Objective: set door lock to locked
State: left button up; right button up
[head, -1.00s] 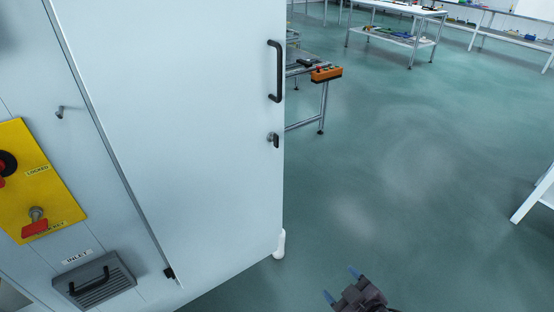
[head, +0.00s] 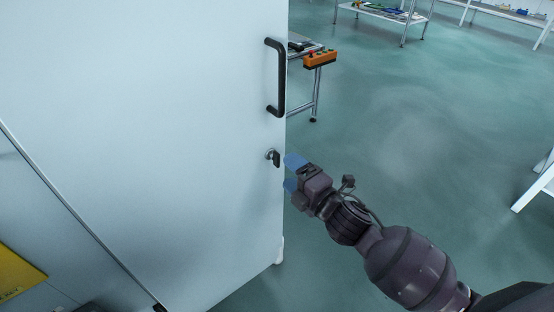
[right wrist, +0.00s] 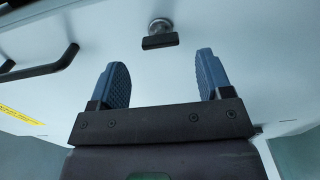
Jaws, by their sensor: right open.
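The door lock (head: 274,157) is a small dark knob on a silver round base, on the white door (head: 190,120) near its right edge, below the black handle. In the right wrist view the lock (right wrist: 160,40) shows as a dark bar under a silver stem, ahead of and between the fingertips. My right gripper (head: 291,173) is just right of the lock, its blue fingers pointing at it. In the right wrist view the gripper (right wrist: 163,80) is open, with nothing between its fingers and a gap to the lock. My left gripper is not in view.
The black door handle (head: 279,78) stands out above the lock. A yellow panel (head: 15,272) shows at the lower left. An orange button box (head: 320,60) sits at a table's edge behind the door.

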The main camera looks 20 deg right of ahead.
aim_at(279, 162)
jog(key=x, duration=0.4)
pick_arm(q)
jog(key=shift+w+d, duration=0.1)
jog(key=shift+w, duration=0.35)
pick_arm(e)
jog(key=shift+x, duration=0.95)
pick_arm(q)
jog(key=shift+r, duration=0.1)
pick_arm(e)
jog(key=c, duration=0.9)
